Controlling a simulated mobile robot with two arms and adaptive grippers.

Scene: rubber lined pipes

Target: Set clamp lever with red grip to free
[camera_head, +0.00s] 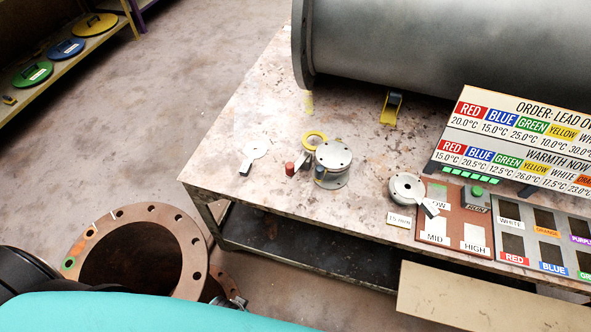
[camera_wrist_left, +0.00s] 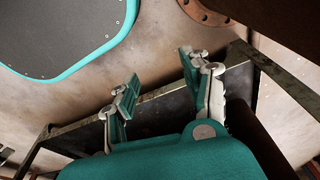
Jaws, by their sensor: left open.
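The clamp lever's red grip (camera_head: 290,169) shows in the head view on the worktable, just left of a short grey flanged cylinder (camera_head: 333,158). The lever's grey arm (camera_head: 301,161) runs between the grip and the cylinder, and its exact setting is too small to tell. My left gripper (camera_wrist_left: 158,78) shows in the left wrist view, open and empty, with both fingers apart near a dark table-frame shelf. The lever is not visible in that view. Neither gripper shows in the head view.
On the worktable (camera_head: 265,95) are a large grey pipe (camera_head: 400,45), a yellow ring (camera_head: 314,139), a flat grey tag-like piece (camera_head: 252,153), a round grey dial (camera_head: 407,187) and a sign board (camera_head: 520,135). A rusty flanged pipe (camera_head: 190,255) stands before the table. The table's left front is fairly clear.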

